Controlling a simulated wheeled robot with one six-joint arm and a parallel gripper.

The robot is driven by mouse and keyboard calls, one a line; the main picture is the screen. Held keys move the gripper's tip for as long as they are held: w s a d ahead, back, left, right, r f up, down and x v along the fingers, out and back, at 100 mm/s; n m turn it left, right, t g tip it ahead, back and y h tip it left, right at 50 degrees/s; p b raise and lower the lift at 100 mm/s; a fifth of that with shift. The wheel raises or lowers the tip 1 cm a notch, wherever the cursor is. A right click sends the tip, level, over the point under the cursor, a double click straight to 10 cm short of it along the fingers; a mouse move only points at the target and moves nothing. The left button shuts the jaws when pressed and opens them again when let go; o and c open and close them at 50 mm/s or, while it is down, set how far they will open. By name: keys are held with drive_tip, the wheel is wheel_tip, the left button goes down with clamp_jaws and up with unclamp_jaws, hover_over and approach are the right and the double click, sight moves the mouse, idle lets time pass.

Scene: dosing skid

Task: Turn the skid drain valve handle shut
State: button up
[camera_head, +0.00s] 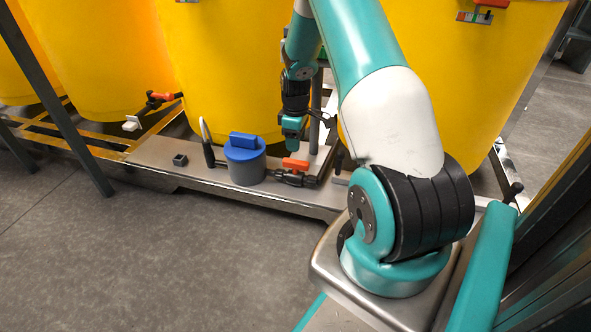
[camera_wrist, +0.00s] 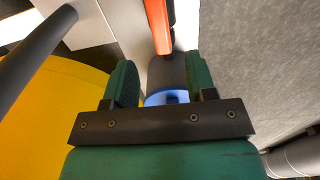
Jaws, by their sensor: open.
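The orange valve handle (camera_head: 295,163) sits on a black valve and pipe low on the skid (camera_head: 300,200). It looks like a flat lever lying roughly along the skid's length. My gripper (camera_head: 291,146) points down just above the handle, apart from it in the head view. In the wrist view my gripper (camera_wrist: 161,78) is open, with a green finger on each side and nothing held. The orange handle (camera_wrist: 157,25) shows as a narrow strip beyond the fingertips. Its exact gap to the fingers cannot be told.
A grey pot with a blue top (camera_head: 246,160) stands just left of the valve. A curved hose with a black end (camera_head: 207,145) and a small black block (camera_head: 180,160) are further left. Large yellow tanks (camera_head: 225,70) rise behind. Another orange-handled valve (camera_head: 160,97) is at left.

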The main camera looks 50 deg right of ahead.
sight(296, 161)
wheel_tip(296, 161, down, 9)
drive_tip(key=b, duration=0.4)
drive_tip(key=shift+r, duration=0.1)
drive_tip(key=c, duration=0.9)
